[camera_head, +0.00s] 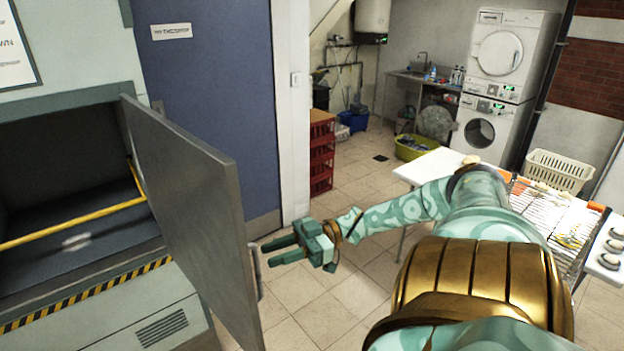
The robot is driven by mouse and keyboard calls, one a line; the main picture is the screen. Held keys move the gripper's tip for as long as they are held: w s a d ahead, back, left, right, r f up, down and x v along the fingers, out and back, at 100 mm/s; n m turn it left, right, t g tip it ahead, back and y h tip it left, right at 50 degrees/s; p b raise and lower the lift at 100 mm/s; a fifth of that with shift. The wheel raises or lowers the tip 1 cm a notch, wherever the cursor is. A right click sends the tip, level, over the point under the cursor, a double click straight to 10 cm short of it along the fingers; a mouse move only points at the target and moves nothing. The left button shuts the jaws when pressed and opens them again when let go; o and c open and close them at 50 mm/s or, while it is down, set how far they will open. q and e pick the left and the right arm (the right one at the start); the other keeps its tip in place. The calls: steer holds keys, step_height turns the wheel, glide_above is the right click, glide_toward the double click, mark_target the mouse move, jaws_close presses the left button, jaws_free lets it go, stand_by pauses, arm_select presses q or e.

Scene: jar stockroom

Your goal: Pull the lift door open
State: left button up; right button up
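The lift door (190,205) is a grey panel that stands swung open, hinged at its left edge beside the lift opening. The dark lift compartment (75,235) shows behind it, with a yellow bar across it. My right gripper (266,254) is just right of that edge, close to the handle. Its two green fingers are spread and point left, with nothing seen between them. I cannot tell whether a finger touches the handle. My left gripper is out of view.
A blue door (215,90) stands in the wall behind the lift door. Red crates (321,150) are stacked past the white door frame. A white table (436,166) with a rack is at right, partly behind my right arm. Tiled floor (325,300) is clear between.

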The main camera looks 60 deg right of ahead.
steer(key=v, duration=1.2)
steer(key=shift+d, duration=0.1)
steer(key=shift+f, duration=0.15)
